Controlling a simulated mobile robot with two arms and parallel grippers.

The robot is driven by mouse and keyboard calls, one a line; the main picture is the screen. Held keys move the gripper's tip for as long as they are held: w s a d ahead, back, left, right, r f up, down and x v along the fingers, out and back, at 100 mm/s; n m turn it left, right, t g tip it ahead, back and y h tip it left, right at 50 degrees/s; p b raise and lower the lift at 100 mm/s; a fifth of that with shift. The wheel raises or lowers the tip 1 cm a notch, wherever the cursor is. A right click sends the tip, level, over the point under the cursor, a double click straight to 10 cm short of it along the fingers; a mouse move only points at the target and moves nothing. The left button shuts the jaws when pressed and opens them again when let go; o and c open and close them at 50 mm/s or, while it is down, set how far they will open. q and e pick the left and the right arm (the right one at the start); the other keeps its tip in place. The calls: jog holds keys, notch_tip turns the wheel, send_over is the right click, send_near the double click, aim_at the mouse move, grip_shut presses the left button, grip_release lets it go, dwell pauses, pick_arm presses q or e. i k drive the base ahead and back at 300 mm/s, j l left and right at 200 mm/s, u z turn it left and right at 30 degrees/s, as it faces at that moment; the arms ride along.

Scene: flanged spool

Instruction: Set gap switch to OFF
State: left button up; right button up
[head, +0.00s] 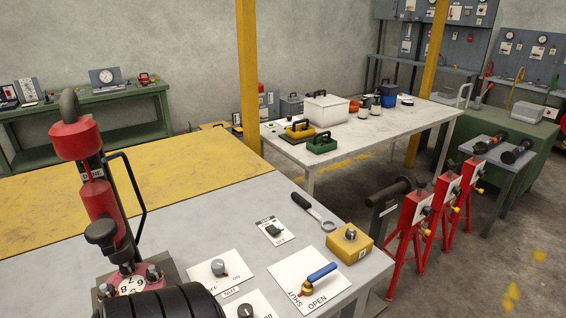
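No label reading "gap" can be made out. A small white plate (272,231) on the grey bench top holds a dark toggle or rocker; its print is too small to read. A black knob (246,311) on another white plate is cut off by the bottom edge. Which of these is the gap switch I cannot tell. Neither of my grippers is in view.
A tall red tool (77,137) and a black ribbed cylinder (165,304) stand at left. The yellow top (130,180) is clear.

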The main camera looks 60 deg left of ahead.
aim_at(271, 229)
jog(key=u, duration=1.9)
jog(key=l+u, duration=0.2)
jog(key=u, duration=0.15)
jog(key=l+u, duration=0.2)
jog(key=u, duration=0.15)
jog(key=l+u, duration=0.3)
jog(key=i+j, duration=0.05)
jog(key=j, duration=0.05)
